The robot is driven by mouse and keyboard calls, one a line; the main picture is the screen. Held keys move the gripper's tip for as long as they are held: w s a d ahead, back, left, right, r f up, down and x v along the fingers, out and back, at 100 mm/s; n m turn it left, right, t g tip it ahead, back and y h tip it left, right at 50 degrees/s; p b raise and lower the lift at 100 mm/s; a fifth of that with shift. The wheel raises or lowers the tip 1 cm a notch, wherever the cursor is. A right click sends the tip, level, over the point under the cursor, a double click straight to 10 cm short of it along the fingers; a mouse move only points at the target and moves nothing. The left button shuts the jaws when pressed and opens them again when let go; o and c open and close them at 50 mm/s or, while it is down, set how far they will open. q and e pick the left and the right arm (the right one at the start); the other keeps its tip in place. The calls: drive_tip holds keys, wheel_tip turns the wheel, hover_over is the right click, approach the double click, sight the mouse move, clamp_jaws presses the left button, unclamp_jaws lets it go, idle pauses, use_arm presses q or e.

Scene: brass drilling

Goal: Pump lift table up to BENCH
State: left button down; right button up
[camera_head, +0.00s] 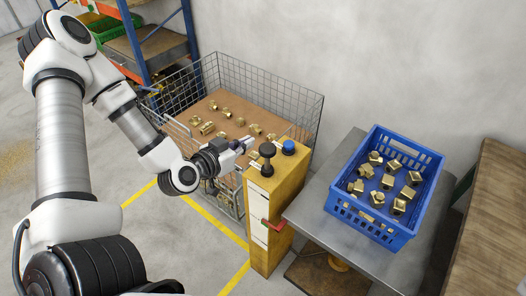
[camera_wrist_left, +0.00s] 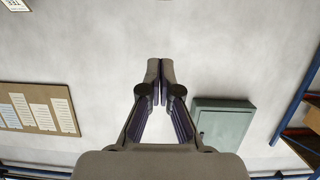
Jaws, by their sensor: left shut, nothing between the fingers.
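The lift table (camera_head: 347,240) appears to be the grey platform at right, with a blue crate (camera_head: 372,227) of brass fittings on it. A yellow post (camera_head: 262,225) stands at its left edge. On top of the post are a black knob (camera_head: 267,151) and a blue knob (camera_head: 289,147). A red pointer (camera_head: 272,224) sits by white labels on the post's side; their lettering is too small to read. My left gripper (camera_head: 247,143) is shut and empty, just left of the black knob, apparently apart from it. The wrist view shows its fingertips (camera_wrist_left: 160,72) together.
A wire mesh cage (camera_head: 305,100) with brass fittings on a brown board stands behind the post. A brown bench-like surface (camera_head: 497,215) is at far right. A blue-framed rack (camera_head: 135,45) stands behind. The wrist view shows a wall cabinet (camera_wrist_left: 223,125) and a notice board (camera_wrist_left: 38,110).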

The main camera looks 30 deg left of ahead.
use_arm(q)
drive_tip(key=w+f+b, duration=0.2)
drive_tip(key=b, duration=0.2)
drive_tip(key=p, duration=0.1)
hover_over(264, 151)
drive_tip(key=shift+s+a, duration=0.15)
drive_tip(key=shift+a, duration=0.05)
drive_tip(key=f, duration=0.3)
drive_tip(key=shift+w+d+f, duration=0.15)
drive_tip(key=shift+w+f, duration=0.15)
drive_tip(key=shift+s+f, duration=0.1)
drive_tip(key=shift+f, duration=0.25)
use_arm(e)
wheel_tip(264, 151, down, 4)
drive_tip(key=shift+f, duration=0.2)
drive_tip(key=shift+d, duration=0.1)
